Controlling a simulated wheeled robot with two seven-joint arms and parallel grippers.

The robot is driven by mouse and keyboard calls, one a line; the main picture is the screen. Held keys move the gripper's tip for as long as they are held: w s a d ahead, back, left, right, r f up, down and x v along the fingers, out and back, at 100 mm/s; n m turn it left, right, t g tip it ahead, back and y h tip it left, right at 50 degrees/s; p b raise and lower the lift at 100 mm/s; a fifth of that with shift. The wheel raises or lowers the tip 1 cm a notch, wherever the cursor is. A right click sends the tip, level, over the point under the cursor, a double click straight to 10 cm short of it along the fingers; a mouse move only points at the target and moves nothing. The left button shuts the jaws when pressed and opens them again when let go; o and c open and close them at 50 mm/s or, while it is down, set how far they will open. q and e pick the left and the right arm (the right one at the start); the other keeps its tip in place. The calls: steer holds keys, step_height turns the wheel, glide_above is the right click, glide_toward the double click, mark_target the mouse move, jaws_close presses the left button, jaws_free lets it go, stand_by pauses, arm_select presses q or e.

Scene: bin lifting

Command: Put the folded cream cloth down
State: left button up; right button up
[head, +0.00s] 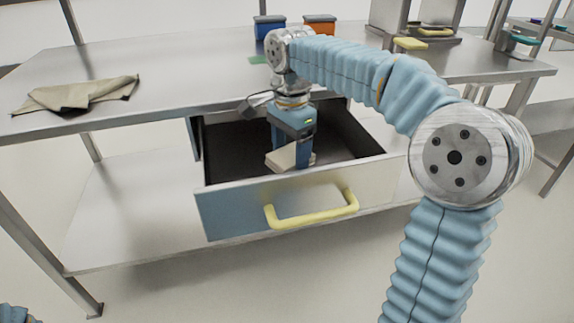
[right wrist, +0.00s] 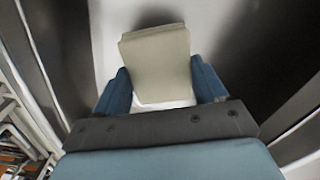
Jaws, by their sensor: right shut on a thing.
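The folded cream cloth (head: 281,158) is a small flat pad between the fingers of my right gripper (head: 294,160), within the outline of the open drawer (head: 232,207). In the right wrist view the cloth (right wrist: 157,62) is pinched between the two blue fingers of the gripper (right wrist: 160,85). Whether it touches the drawer floor I cannot tell. The drawer has a dark inside and a yellow handle (head: 312,212). My left gripper is not in view; only a bit of blue shows at the bottom left corner.
A loose beige cloth (head: 78,93) lies on the metal worktop (head: 180,65) at the left. A blue bin (head: 269,25) and an orange bin (head: 319,24) stand at the back. A yellow item (head: 410,44) lies at the back right. The worktop's middle left is clear.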

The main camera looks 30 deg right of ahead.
mark_target(290, 154)
steer(key=shift+f+b, duration=0.3)
steer(key=shift+f, duration=1.55)
steer(key=shift+f, duration=0.1)
steer(key=o, duration=1)
steer(key=shift+o, duration=0.2)
step_height(290, 154, up, 12)
steer(key=p, duration=0.2)
steer(key=shift+p, duration=0.35)
